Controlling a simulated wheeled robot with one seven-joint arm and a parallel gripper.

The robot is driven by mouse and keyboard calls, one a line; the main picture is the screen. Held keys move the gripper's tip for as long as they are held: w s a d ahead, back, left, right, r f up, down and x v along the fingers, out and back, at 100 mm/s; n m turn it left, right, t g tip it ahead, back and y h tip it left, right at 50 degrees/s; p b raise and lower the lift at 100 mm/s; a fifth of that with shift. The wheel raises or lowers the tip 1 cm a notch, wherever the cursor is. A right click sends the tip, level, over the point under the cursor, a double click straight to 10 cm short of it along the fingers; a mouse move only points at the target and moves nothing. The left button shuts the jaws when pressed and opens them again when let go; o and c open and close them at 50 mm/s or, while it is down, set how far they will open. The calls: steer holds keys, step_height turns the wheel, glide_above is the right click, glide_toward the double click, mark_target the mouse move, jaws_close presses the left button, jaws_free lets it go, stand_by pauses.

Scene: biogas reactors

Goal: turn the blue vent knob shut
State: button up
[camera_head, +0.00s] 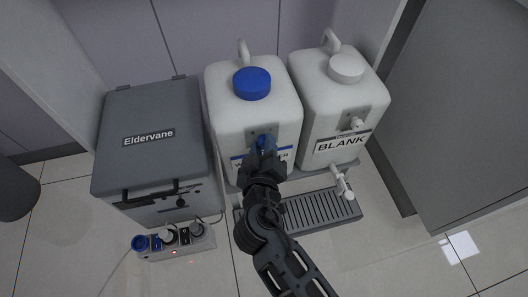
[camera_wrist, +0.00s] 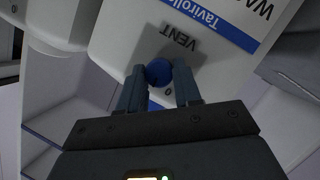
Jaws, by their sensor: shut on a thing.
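The blue vent knob (camera_wrist: 159,72) sits on a grey plate marked VENT (camera_wrist: 185,45) on the front of a white container. In the wrist view my gripper (camera_wrist: 159,86) has one finger on each side of the knob and is shut on it. In the head view the knob (camera_head: 262,141) is partly hidden behind my gripper (camera_head: 262,153). The white container (camera_head: 225,115) has a blue cap (camera_head: 252,83) and a blue-striped label that my arm partly covers.
A second white container labelled BLANK (camera_head: 340,142), with a white cap (camera_head: 346,68), stands close on the right. A slatted drip tray (camera_head: 325,207) lies in front.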

steer(key=n+b, duration=0.1)
steer(key=n+t+h+b, duration=0.1)
steer(key=n+b, duration=0.1)
steer(key=shift+a+f, duration=0.15)
steer(key=shift+f, duration=0.2)
steer(key=shift+n+t+h+b, duration=0.4)
steer(key=shift+n+t+b, duration=0.6)
steer(key=shift+n, duration=0.7)
steer(key=o, duration=1)
steer(key=shift+o, duration=0.2)
steer(key=shift+s, duration=0.1)
steer(key=s+p, duration=0.1)
steer(key=s, duration=0.6)
steer(key=shift+s+a+r, duration=0.15)
steer(key=shift+s+a, duration=0.15)
steer(key=shift+a, duration=0.1)
